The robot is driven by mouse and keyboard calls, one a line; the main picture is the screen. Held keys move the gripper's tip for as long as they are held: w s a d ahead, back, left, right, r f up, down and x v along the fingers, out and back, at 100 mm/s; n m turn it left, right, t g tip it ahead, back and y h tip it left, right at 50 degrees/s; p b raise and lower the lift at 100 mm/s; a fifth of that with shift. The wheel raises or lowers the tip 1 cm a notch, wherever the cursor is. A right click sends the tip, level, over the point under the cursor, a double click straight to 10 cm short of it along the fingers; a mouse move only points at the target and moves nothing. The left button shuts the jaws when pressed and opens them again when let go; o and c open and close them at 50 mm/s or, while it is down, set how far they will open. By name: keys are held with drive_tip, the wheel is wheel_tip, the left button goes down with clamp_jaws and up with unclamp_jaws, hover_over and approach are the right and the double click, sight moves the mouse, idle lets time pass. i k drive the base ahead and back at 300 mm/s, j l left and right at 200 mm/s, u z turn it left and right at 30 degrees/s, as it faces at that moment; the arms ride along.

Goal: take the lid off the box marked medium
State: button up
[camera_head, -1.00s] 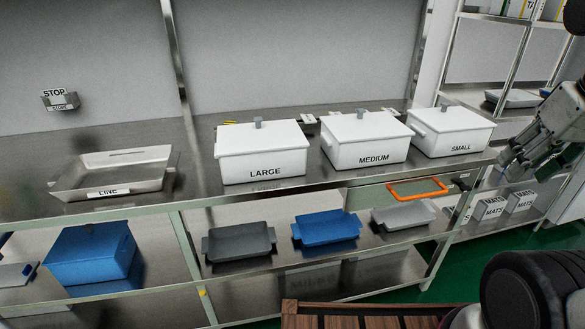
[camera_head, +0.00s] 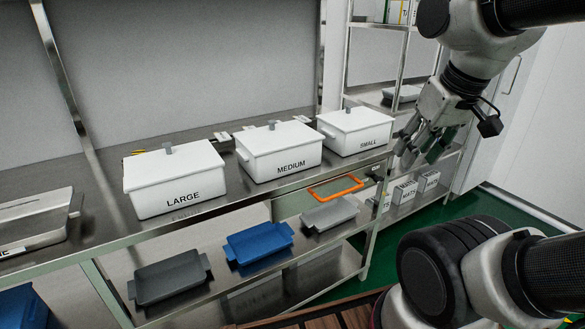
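The white box marked MEDIUM (camera_head: 285,168) stands on the steel counter between two other white boxes. Its white lid (camera_head: 277,138) is on, with a small grey knob (camera_head: 272,124) on top. My gripper (camera_head: 408,150) is at the right, past the box marked SMALL, and points downward. It is well apart from the medium box. Its fingers look spread and nothing shows between them.
The box marked LARGE (camera_head: 176,184) is left of the medium box and the box marked SMALL (camera_head: 356,133) right of it. Grey and blue trays (camera_head: 258,243) lie on the lower shelf.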

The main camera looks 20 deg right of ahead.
sight(274, 137)
drive_tip(key=i+l+u, duration=0.1)
drive_tip(key=i+u, duration=0.35)
drive_tip(key=i+l+u, duration=0.25)
drive_tip(key=i+u, duration=0.15)
drive_tip(key=i, duration=0.1)
